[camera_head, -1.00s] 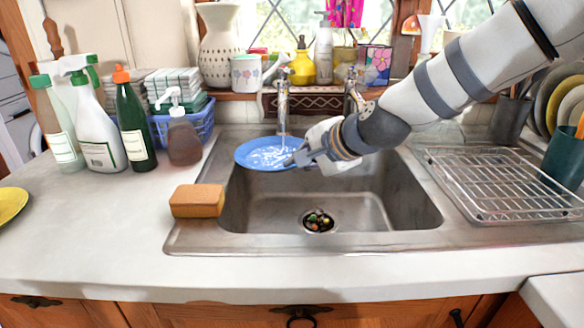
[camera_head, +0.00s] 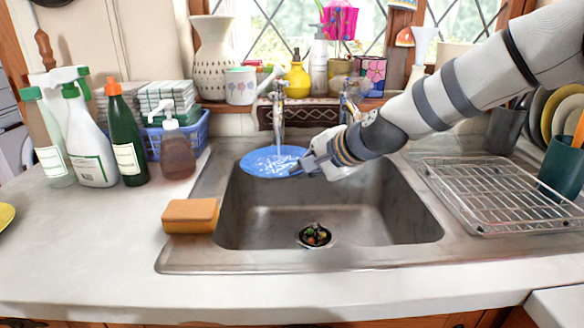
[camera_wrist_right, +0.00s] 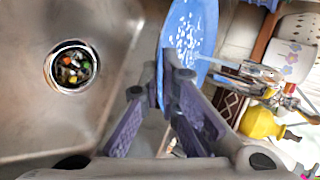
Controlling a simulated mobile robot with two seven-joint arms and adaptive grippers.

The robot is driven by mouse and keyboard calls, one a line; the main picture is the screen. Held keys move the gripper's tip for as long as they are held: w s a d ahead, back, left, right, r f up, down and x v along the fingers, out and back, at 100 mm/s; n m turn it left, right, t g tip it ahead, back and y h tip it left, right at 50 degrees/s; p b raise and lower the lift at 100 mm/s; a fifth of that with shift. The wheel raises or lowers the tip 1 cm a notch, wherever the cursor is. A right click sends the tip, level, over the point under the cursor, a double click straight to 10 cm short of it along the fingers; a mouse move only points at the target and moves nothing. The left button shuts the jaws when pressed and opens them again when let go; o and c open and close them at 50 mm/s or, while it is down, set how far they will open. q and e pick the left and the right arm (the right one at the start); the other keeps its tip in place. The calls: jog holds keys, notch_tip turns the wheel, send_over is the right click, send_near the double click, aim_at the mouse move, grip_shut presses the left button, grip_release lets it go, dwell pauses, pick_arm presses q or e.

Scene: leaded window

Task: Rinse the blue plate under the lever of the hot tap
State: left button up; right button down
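The blue plate (camera_head: 262,161) is held nearly level over the back left of the sink (camera_head: 330,262), beneath the left tap (camera_head: 278,112). White specks cover its upper face. In the right wrist view the plate (camera_wrist_right: 186,38) shows at the top, with a clear stream reaching it from the tap (camera_wrist_right: 262,74). My right gripper (camera_head: 306,164) is shut on the plate's right rim; its fingers (camera_wrist_right: 160,84) show on either side of the rim in the wrist view. A second tap (camera_head: 350,102) is partly hidden behind my right arm. My left gripper is out of view.
An orange sponge (camera_head: 190,215) lies on the sink's left edge. Several bottles, including a brown soap dispenser (camera_head: 177,150), stand left of the sink. A wire rack (camera_head: 498,195) stands on the right. The basin around the drain (camera_head: 315,235) is clear.

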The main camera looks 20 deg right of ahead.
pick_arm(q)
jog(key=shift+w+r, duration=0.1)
pick_arm(e)
jog(key=shift+s+r, duration=0.1)
jog(key=shift+r, duration=0.05)
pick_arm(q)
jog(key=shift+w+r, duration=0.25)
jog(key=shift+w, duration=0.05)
pick_arm(e)
jog(key=shift+s+d, duration=0.3)
jog(key=shift+d, duration=0.15)
jog(key=shift+a, duration=0.1)
pick_arm(q)
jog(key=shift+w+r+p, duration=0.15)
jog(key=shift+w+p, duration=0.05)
jog(key=shift+p, duration=0.15)
pick_arm(e)
jog(key=s+a, duration=0.5)
jog(key=s, duration=0.1)
dwell(0.5)
jog(key=s+a+r, duration=0.3)
jog(key=s, duration=0.1)
jog(key=shift+a+r, duration=0.2)
jog(key=shift+r, duration=0.2)
